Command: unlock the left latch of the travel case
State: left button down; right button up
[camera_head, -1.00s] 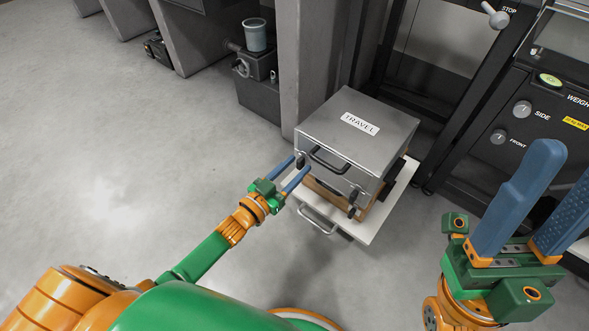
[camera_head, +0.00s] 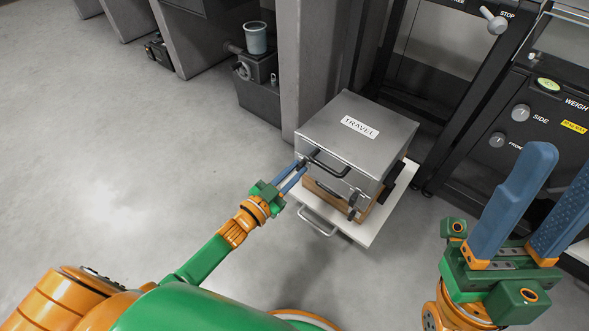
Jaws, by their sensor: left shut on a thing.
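The travel case (camera_head: 345,138) is a grey metal box with a TRAVEL label on its lid. Its lid appears closed. A dark handle (camera_head: 328,164) is on its front. The left latch (camera_head: 302,162) is at the front's left end, partly hidden by my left gripper (camera_head: 300,168). That gripper's blue fingers are close together and shut on the latch. The right latch (camera_head: 353,203) is a dark piece at the front's right end. My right gripper (camera_head: 566,165) is at the right, fingers apart and empty, well away from the case.
The case sits over a wooden part (camera_head: 325,193) on a white board (camera_head: 358,232) with a metal handle (camera_head: 318,221) at its front. A grey pillar (camera_head: 300,65) stands behind left. A black weighing panel (camera_head: 540,110) is at the right. The floor on the left is clear.

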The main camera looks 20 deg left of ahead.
pick_arm(q)
jog(key=m, duration=0.3)
jog(key=shift+m, duration=0.4)
jog(key=m, duration=0.3)
jog(key=shift+d+m, duration=0.1)
jog(key=shift+m, duration=0.2)
jog(key=shift+f+m+b, duration=0.2)
jog(key=shift+m+b, duration=0.15)
jog(key=shift+m, duration=3.45)
jog(key=c, duration=0.8)
grip_release()
jog(key=shift+c, duration=0.2)
